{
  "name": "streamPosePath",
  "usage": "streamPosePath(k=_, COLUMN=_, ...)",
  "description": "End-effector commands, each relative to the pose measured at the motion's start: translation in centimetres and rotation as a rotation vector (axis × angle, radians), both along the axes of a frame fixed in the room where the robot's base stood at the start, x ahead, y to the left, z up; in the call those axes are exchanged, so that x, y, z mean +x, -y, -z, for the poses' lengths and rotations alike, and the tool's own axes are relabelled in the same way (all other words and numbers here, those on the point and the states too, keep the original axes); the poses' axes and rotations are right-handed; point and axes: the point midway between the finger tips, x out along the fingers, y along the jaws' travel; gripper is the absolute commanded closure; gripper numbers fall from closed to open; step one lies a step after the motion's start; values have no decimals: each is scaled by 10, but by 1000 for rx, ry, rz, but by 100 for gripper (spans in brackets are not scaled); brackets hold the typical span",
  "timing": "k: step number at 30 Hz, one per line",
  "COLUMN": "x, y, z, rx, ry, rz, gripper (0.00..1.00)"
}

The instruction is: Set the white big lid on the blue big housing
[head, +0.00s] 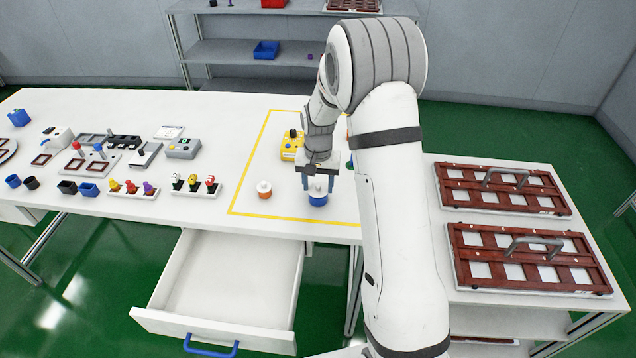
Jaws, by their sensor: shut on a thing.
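The blue big housing (318,200) stands upright inside the yellow-outlined area near the table's front edge. My gripper (318,182) points down directly above it, its fingers shut on the white big lid (318,187). The lid is at the top of the housing. I cannot tell whether it rests fully on the rim or is slightly apart, as the fingers partly hide it.
An orange housing with a white top (264,190) stands just left. A yellow box (291,147) is behind. An open drawer (225,285) juts out below the table (330,233). Framed trays (462,200) lie on the right table. Small parts and fixtures fill the left.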

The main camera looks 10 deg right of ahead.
Motion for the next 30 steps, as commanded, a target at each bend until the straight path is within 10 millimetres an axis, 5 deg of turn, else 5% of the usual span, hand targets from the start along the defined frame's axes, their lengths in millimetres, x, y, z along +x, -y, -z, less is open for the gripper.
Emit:
streamPosePath(k=13, x=0, y=0, z=4, rx=0, ry=0, rz=0, gripper=70)
streamPosePath(k=14, x=0, y=0, z=4, rx=0, ry=0, rz=0, gripper=48)
streamPosePath(k=21, x=0, y=0, z=4, rx=0, ry=0, rz=0, gripper=29)
streamPosePath(k=30, x=0, y=0, z=3, rx=0, ry=0, rz=0, gripper=24)
